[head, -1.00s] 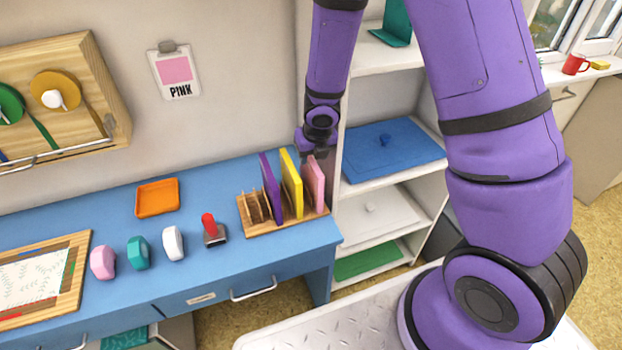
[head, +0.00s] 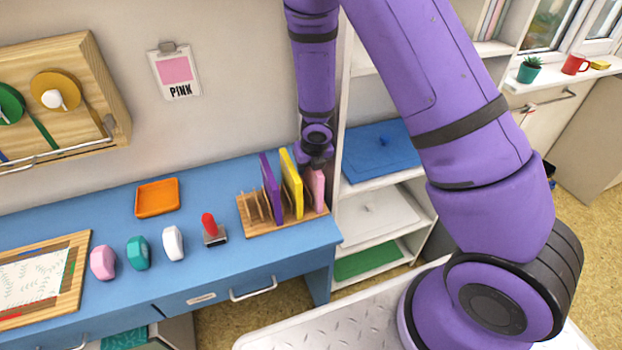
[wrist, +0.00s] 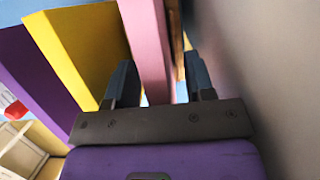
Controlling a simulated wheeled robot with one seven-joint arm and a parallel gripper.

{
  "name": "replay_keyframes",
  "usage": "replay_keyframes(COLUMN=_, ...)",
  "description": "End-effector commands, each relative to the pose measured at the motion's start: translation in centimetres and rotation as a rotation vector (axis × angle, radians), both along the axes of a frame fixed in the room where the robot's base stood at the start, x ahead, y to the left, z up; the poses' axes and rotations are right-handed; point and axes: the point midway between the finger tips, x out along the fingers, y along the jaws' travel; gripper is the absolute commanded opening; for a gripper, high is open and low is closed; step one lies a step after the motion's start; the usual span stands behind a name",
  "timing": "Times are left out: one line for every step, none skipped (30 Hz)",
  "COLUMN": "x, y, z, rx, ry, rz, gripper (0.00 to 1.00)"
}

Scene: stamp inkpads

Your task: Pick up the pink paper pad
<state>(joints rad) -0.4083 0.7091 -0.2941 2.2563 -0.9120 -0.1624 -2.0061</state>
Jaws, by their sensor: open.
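The pink paper pad (head: 314,190) stands upright in the right end of the wooden rack (head: 262,228) on the blue desk. My gripper (head: 316,168) is at the pad's top, pointing down. In the wrist view, the pink pad (wrist: 150,50) runs between the two dark fingers of my gripper (wrist: 160,84), one on each side. The fingers are open, and a gap shows beside the pad. The yellow pad (head: 290,185) stands just left of the pink one, and the purple pad (head: 269,190) left of that. They also show in the wrist view as yellow (wrist: 80,45) and purple (wrist: 35,80).
A grey surface (wrist: 270,80) is close on the right in the wrist view. The white shelf (head: 385,205) stands right of the desk. A red-handled stamp (head: 212,230) and an orange tray (head: 157,197) are left of the rack. The left rack slots are empty.

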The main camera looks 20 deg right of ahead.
Motion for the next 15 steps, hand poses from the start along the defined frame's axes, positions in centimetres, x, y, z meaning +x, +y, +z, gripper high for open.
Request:
replay_keyframes(x=0.0, y=0.0, z=0.01, rx=0.0, ry=0.0, rz=0.0, gripper=0.49)
replay_keyframes(x=0.0, y=0.0, z=0.01, rx=0.0, ry=0.0, rz=0.0, gripper=0.49)
replay_keyframes(x=0.0, y=0.0, z=0.01, rx=0.0, ry=0.0, rz=0.0, gripper=0.49)
replay_keyframes(x=-0.01, y=0.0, z=0.0, rx=0.0, ry=0.0, rz=0.0, gripper=0.49)
replay_keyframes(x=-0.01, y=0.0, z=0.0, rx=0.0, ry=0.0, rz=0.0, gripper=0.49)
replay_keyframes(x=-0.01, y=0.0, z=-0.03, rx=0.0, ry=0.0, rz=0.0, gripper=0.49)
replay_keyframes(x=-0.02, y=0.0, z=-0.05, rx=0.0, ry=0.0, rz=0.0, gripper=0.49)
replay_keyframes(x=-0.02, y=0.0, z=-0.08, rx=0.0, ry=0.001, rz=0.0, gripper=0.49)
replay_keyframes(x=-0.02, y=0.0, z=-0.12, rx=0.0, ry=0.001, rz=0.0, gripper=0.49)
replay_keyframes(x=-0.02, y=0.0, z=-0.15, rx=-0.001, ry=0.001, rz=0.0, gripper=0.49)
replay_keyframes(x=-0.02, y=0.0, z=-0.2, rx=-0.001, ry=0.001, rz=0.001, gripper=0.49)
replay_keyframes(x=-0.03, y=0.0, z=-0.25, rx=-0.001, ry=0.001, rz=0.001, gripper=0.49)
replay_keyframes(x=-0.03, y=0.0, z=-0.29, rx=-0.001, ry=0.001, rz=0.001, gripper=0.49)
replay_keyframes(x=-0.03, y=0.0, z=-0.33, rx=-0.001, ry=0.001, rz=0.001, gripper=0.49)
replay_keyframes(x=-0.04, y=0.0, z=-0.39, rx=-0.001, ry=0.001, rz=0.001, gripper=0.49)
